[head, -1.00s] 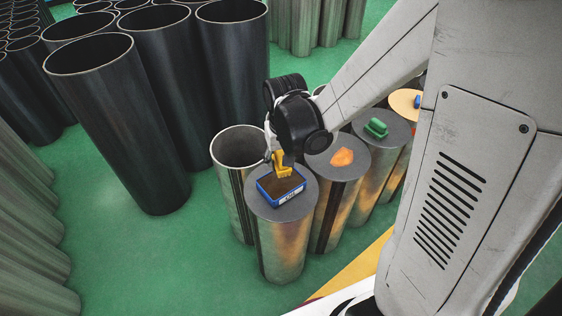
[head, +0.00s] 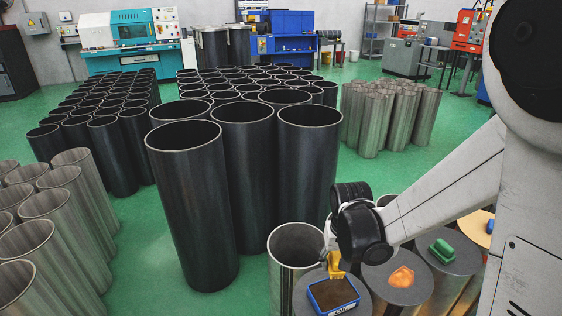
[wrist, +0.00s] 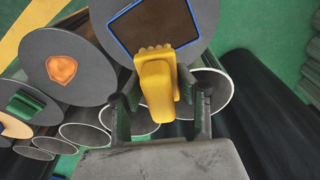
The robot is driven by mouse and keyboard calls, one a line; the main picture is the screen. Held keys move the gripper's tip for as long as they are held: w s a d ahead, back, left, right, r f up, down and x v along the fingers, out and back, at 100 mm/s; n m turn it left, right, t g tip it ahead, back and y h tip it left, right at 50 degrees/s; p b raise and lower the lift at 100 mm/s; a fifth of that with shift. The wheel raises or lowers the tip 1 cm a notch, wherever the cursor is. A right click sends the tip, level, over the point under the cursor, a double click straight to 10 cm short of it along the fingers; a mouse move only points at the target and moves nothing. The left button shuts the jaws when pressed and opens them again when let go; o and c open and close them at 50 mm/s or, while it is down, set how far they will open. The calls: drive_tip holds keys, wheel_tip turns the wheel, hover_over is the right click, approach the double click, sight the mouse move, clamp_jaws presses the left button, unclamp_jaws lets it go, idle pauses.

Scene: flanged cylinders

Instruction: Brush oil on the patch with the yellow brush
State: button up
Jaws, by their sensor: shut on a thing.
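My gripper (head: 334,256) is shut on the yellow brush (head: 336,268); the wrist view shows the brush (wrist: 158,90) between both fingers. The brush's wide end is at the edge of a blue-rimmed tray (head: 342,309) with a dark brown inside and an oil label. I cannot tell whether the brush touches the contents. The tray (wrist: 121,35) rests on a grey-topped cylinder. An orange irregular patch (head: 401,277) lies on the top of the neighbouring cylinder, to the right in the head view; it also shows in the wrist view (wrist: 61,69).
A green block-like object (head: 441,251) sits on the following cylinder, and a tan disc (head: 477,227) lies beyond it. An open empty cylinder (head: 296,245) stands behind the tray's cylinder. Tall black cylinders (head: 190,205) stand to the left.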

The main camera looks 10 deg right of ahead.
drive_tip(key=shift+n, duration=0.4)
drive_tip(key=shift+w+f+p, duration=0.2)
drive_tip(key=shift+w+p, duration=0.75)
drive_tip(key=shift+w, duration=0.45)
drive_tip(key=shift+w+f+p, duration=0.2)
drive_tip(key=shift+w+p, duration=0.75)
drive_tip(key=shift+w, duration=0.45)
